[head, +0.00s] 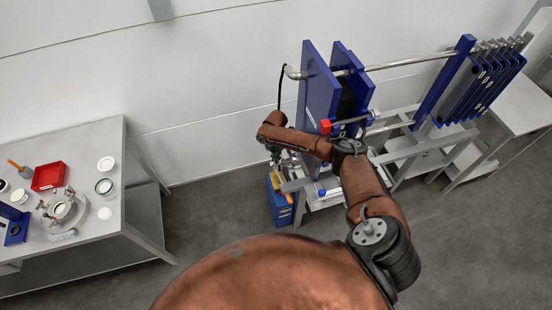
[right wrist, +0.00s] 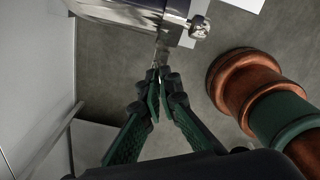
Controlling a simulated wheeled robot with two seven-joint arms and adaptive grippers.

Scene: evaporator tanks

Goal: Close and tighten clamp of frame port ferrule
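In the right wrist view a shiny metal pipe end with a clamp (right wrist: 150,14) is at the top, with a knobby metal nut (right wrist: 199,27) at its right. A thin metal part of the clamp runs down from it to my fingertips. My right gripper (right wrist: 161,76) has its dark, green-padded fingers drawn close together at the tips, around this thin part. In the head view my right gripper (head: 277,158) is small, beside the blue frame (head: 317,88) at its lower left. The port and clamp are too small to tell there. My left gripper is not in view.
A blue box (head: 279,207) stands below my right gripper, with orange-yellow items above it. A steel rail (head: 410,62) runs right to hanging blue-edged plates (head: 486,78). At left, a table (head: 100,140) holds a red bin (head: 48,176) and fittings. The floor between is clear.

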